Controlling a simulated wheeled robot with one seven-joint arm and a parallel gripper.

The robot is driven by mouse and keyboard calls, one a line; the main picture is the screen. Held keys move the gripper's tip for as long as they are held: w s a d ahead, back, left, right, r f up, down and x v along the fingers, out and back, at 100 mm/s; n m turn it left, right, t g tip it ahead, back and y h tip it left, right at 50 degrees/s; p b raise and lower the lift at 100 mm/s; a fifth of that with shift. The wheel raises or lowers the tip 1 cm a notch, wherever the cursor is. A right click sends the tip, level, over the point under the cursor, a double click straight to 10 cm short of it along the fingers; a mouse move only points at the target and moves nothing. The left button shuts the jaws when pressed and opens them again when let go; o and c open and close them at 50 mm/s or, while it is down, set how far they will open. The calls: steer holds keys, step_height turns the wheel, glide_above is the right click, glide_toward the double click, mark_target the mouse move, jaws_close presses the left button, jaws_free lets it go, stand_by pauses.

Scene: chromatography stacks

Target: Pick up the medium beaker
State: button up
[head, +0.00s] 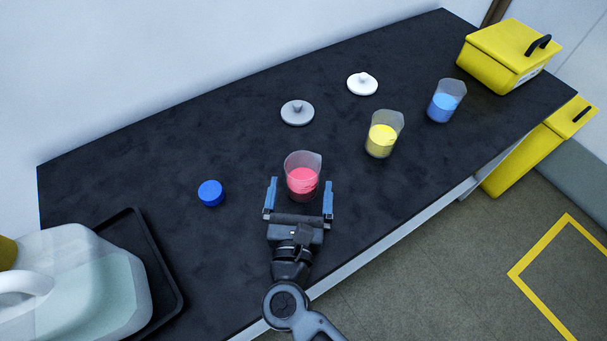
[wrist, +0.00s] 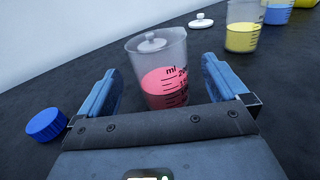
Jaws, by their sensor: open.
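Three clear beakers stand upright on the black bench. One with red liquid (head: 302,182) is nearest, one with yellow liquid (head: 382,138) is to its right and further back, and one with blue liquid (head: 444,104) is furthest right. The pictures do not settle which is the medium one. My gripper (head: 300,186) is open, with one blue finger on each side of the red beaker's lower part. In the wrist view the red beaker (wrist: 165,85) stands between and just beyond the fingertips, with gaps showing on both sides. Its front carries ml markings.
A blue cap (head: 210,193) lies left of my gripper. A grey lid (head: 297,114) and a white lid (head: 362,84) lie behind the beakers. A large jug (head: 95,285) on a black tray (head: 165,272) is at lower left. A yellow box (head: 505,58) stands at the right end.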

mark_target(304, 160)
steer(key=w+p, duration=0.1)
steer(key=w, duration=0.5)
steer(key=shift+w+d, duration=0.15)
steer(key=shift+w, duration=0.15)
steer(key=shift+c, duration=0.3)
steer(key=c, duration=1.1)
